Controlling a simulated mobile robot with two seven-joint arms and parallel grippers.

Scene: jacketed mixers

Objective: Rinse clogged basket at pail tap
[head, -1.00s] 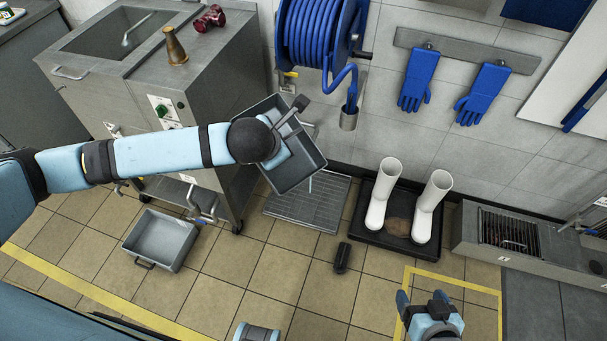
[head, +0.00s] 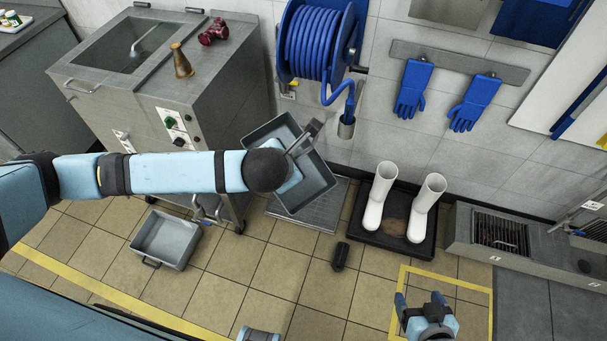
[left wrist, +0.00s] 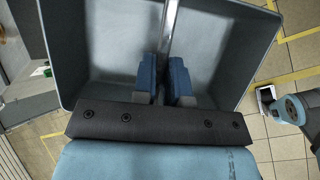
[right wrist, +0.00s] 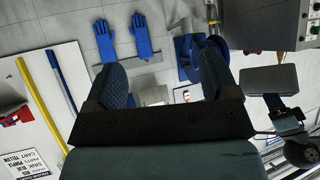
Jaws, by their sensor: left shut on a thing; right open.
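My left gripper (left wrist: 168,80) is shut on the metal bar (left wrist: 170,28) of a grey open rectangular tub. The tub (head: 318,180) hangs tilted above the floor grate in the head view, and its inside fills much of the left wrist view (left wrist: 100,60). I cannot make out a clogged basket. My right gripper (head: 422,300) is open and empty, low at the right; its fingers also show in the right wrist view (right wrist: 162,80).
A blue hose reel (head: 320,45) and blue gloves (head: 412,88) hang on the wall. White boots (head: 425,205) stand in a black tray (head: 390,240). A small black object (head: 340,256) lies on the floor. The floor (head: 270,275) in front is mostly clear.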

